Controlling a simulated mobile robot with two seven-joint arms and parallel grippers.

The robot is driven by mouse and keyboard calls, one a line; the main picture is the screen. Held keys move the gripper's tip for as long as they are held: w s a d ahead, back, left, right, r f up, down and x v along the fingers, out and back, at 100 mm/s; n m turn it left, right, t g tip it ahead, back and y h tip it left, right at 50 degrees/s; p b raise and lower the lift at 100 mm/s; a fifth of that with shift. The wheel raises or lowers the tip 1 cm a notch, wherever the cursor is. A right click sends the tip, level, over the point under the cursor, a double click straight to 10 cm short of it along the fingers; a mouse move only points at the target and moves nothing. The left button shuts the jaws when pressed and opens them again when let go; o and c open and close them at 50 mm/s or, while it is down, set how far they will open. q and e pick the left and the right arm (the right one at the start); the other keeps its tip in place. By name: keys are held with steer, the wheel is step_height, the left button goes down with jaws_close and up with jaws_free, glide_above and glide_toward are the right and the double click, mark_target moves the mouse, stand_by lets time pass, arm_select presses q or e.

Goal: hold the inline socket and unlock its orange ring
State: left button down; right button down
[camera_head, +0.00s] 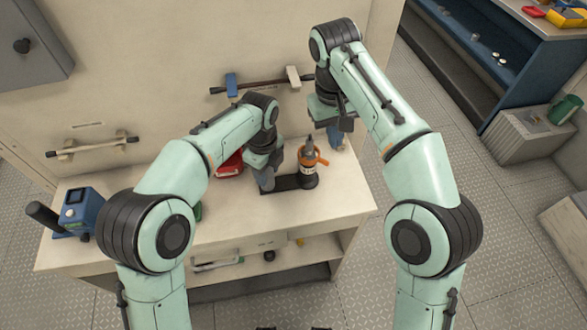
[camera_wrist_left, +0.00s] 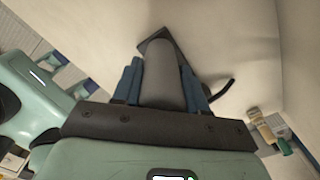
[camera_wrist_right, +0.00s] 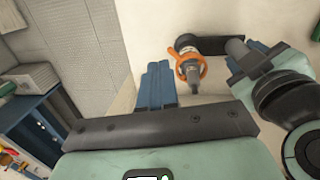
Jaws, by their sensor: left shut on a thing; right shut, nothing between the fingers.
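The inline socket (camera_head: 308,171) stands upright on the worktop at the right end of a dark base plate (camera_head: 287,183). Its orange ring (camera_head: 300,157) has a side lug pointing right, and a grey tip rises through it. The ring also shows in the right wrist view (camera_wrist_right: 203,68). My left gripper (camera_wrist_left: 161,88) is shut on a grey rounded post (camera_wrist_left: 160,68), which stands at the plate's left end in the head view (camera_head: 265,179). My right gripper (camera_head: 336,143) is shut and empty, just right of the ring and apart from it. The ring's lock marks are too small to read.
A red object (camera_head: 230,165) lies behind my left forearm. A blue device (camera_head: 83,211) stands at the worktop's left end. A bar with blue and cream holders (camera_head: 262,86) is on the wall behind. The worktop (camera_head: 338,190) is clear at right front.

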steer(key=s+d+f+m+h, duration=0.2)
steer(key=s+d+f+h, duration=0.15)
steer(key=d+h, duration=0.2)
steer(key=n+t+h, duration=0.5)
steer(key=t+h, duration=0.1)
steer(key=t, duration=0.5)
glide_toward(325, 164)
steer(key=s+d+r, duration=0.2)
steer(key=s+d, duration=0.1)
steer(key=d, duration=0.1)
steer(key=s+a+f+n+t+y, duration=0.3)
steer(key=s+a+n+t, duration=0.1)
steer(key=s+a+n, duration=0.1)
steer(key=shift+a+t, duration=0.3)
steer(key=shift+a, duration=0.1)
steer(key=x, duration=1.4)
steer(key=shift+f, duration=0.15)
